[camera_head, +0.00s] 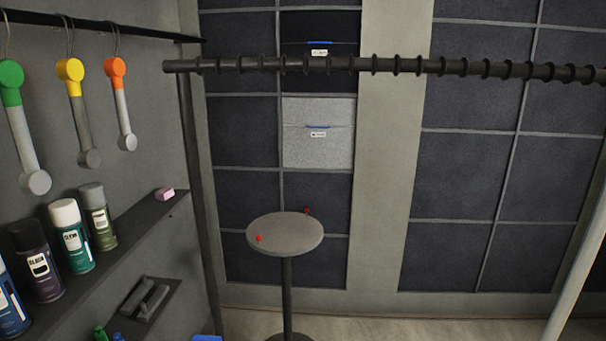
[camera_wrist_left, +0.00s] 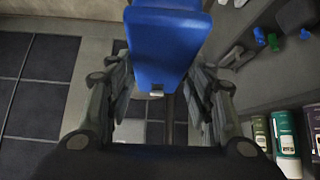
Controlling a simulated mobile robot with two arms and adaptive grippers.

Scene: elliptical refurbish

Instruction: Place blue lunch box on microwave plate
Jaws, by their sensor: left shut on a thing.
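The blue lunch box (camera_wrist_left: 163,45) fills the upper middle of the left wrist view. My left gripper (camera_wrist_left: 160,80) is shut on it, with one finger on each side. A small light tag or latch shows at the box's near end. In the head view only a small blue piece (camera_head: 207,338), likely the same box, shows at the bottom edge. A round grey top (camera_head: 284,233) on a dark post stands in the middle of the head view, with small red marks near its rim. I cannot make out a microwave or its plate. My right gripper is not in view.
A shelf (camera_head: 135,225) with several spray cans (camera_head: 70,237) and a pink block (camera_head: 165,194) runs along the left wall. A dark ringed rod (camera_head: 400,66) crosses the upper head view.

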